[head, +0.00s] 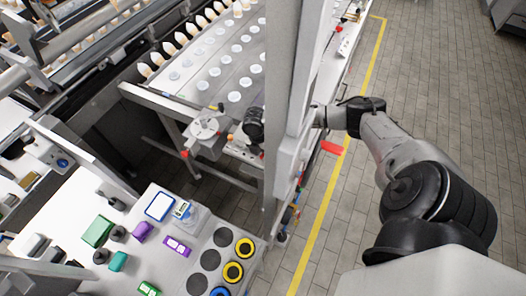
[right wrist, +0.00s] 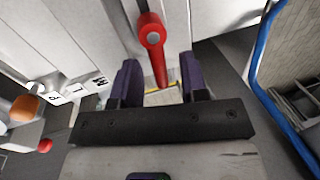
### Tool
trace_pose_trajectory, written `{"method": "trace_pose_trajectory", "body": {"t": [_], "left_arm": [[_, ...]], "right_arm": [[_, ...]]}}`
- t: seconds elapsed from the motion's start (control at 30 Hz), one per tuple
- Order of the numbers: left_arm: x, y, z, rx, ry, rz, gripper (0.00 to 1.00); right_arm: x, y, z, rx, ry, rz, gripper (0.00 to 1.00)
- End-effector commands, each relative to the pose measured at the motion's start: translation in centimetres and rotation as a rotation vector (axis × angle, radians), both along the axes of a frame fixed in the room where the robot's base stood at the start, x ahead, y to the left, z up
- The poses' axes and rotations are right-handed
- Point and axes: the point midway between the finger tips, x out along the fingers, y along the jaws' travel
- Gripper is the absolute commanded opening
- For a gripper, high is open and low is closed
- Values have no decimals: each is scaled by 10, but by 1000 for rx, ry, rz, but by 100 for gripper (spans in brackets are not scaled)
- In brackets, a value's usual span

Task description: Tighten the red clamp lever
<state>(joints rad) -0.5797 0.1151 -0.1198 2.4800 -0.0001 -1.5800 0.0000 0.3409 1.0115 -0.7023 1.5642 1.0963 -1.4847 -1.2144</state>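The red clamp lever (right wrist: 158,60) shows in the right wrist view, with a round grey-centred pivot at its upper end. Its narrow lower end points down between the two purple-padded fingers of my right gripper (right wrist: 162,82). The gripper is open, with a gap on each side of the lever. In the head view my right arm reaches from the lower right to a pale upright post, and the fingers cannot be made out there. A red handle (head: 332,148) shows just right of the post; I cannot tell whether it is the same lever. My left gripper is not in view.
The pale post (head: 292,90) stands close to my right arm. White panels and a blue hose (right wrist: 262,75) surround the lever. A side table (head: 178,215) holds coloured boxes and round dark pads. The tiled floor (head: 430,80) at right is clear, with a yellow line.

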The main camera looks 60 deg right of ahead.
Motion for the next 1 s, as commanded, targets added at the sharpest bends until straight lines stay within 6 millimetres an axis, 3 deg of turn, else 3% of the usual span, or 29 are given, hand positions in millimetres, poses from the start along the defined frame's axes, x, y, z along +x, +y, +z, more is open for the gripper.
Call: {"method": "trace_pose_trajectory", "body": {"t": [0.07,0.4,0.8,1.0], "left_arm": [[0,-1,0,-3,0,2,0],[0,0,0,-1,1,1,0],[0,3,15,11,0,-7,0],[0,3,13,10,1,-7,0]], "right_arm": [[0,0,0,0,0,0,33],[0,0,0,0,0,0,1],[-3,0,3,1,0,80,0],[-2,0,1,1,-1,87,0]]}}
